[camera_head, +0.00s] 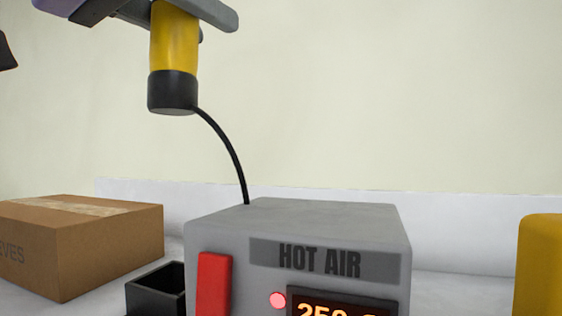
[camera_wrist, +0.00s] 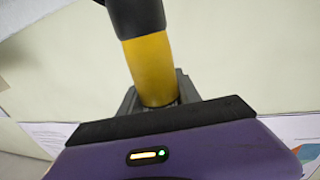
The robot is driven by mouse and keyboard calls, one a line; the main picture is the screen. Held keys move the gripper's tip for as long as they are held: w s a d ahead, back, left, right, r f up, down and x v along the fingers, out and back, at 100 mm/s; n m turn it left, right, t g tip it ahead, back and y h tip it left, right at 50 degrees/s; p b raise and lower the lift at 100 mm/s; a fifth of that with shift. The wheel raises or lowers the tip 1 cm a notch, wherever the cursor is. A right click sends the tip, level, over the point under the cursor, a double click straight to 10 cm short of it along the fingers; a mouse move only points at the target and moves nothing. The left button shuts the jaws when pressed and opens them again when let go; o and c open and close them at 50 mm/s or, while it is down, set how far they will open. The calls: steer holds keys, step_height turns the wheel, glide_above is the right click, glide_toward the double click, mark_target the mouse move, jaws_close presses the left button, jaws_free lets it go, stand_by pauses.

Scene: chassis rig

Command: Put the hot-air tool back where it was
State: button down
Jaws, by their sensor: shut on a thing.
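The hot-air tool (camera_head: 174,42) has a yellow body and a black lower end, and it hangs roughly upright in the air at the upper left of the head view. A black cord runs from its lower end down to the grey hot-air station (camera_head: 330,218). My gripper (camera_head: 172,8) is shut on the tool's yellow part, at the top edge of the head view. In the wrist view the yellow and black tool (camera_wrist: 150,68) stands out from between the jaws (camera_wrist: 158,100). An open black holder (camera_head: 156,290) stands left of the station; its lower part is cut off.
A cardboard box (camera_head: 110,245) stands at the left, beside the black holder. A yellow object (camera_head: 540,265) is cut off at the right edge. The station has a red switch (camera_head: 213,283) and a lit display (camera_head: 340,303).

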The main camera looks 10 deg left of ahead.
step_height(320, 180, down, 18)
steer(key=p, duration=0.2)
steer(key=shift+f+p, duration=0.25)
steer(key=shift+p, duration=0.1)
steer(key=shift+f, duration=0.15)
steer(key=c, duration=1.2)
jaws_free()
steer(key=shift+f, duration=0.1)
steer(key=shift+o, duration=0.4)
steer(key=b+v, duration=0.3)
steer(key=v, duration=0.9)
